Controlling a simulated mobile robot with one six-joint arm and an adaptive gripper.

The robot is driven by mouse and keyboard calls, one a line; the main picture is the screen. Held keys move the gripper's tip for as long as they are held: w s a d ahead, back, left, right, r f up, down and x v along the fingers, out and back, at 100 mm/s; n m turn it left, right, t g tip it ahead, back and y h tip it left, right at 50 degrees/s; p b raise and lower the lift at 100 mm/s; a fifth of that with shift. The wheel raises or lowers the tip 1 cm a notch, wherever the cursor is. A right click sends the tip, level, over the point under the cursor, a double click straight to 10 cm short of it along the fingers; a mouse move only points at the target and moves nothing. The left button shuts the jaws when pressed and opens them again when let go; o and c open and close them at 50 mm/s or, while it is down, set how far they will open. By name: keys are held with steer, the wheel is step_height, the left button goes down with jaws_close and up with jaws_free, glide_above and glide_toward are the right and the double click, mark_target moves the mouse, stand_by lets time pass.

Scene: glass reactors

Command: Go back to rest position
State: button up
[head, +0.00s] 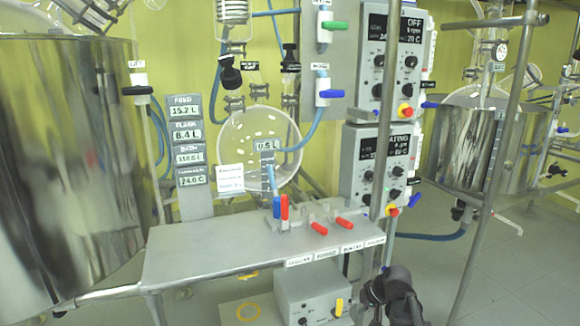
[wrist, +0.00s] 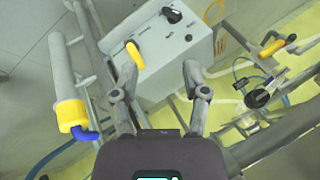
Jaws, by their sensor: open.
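My gripper (wrist: 157,75) shows in the wrist view with its two fingers spread apart and nothing between them. It is open. Beyond the fingertips is a grey box (wrist: 160,45) with a yellow handle and a black knob. In the head view my dark gripper (head: 392,290) is low, right of centre, just right of the same grey box (head: 300,300) under the bench. Its fingertips are hard to make out there.
A grey bench (head: 200,255) with red and blue valve handles stands left of my gripper. A metal pole (head: 490,150) and a steel vessel (head: 465,150) stand to the right. Floor (head: 535,270) is clear at lower right. In the wrist view, pipes flank the fingers.

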steer(key=s+a+f+g+h+p, duration=0.1)
steer(key=s+g+h, duration=0.15)
steer(key=s, duration=0.35)
steer(key=s+a+f+g+h, duration=0.1)
steer(key=s+h, duration=0.2)
steer(key=s, duration=0.4)
step_height(320, 180, up, 33)
steer(key=p, duration=3.2)
steer(key=shift+w+f+n, duration=0.15)
steer(key=shift+w+n, duration=0.1)
steer(key=shift+n, duration=0.15)
steer(key=shift+a, duration=0.1)
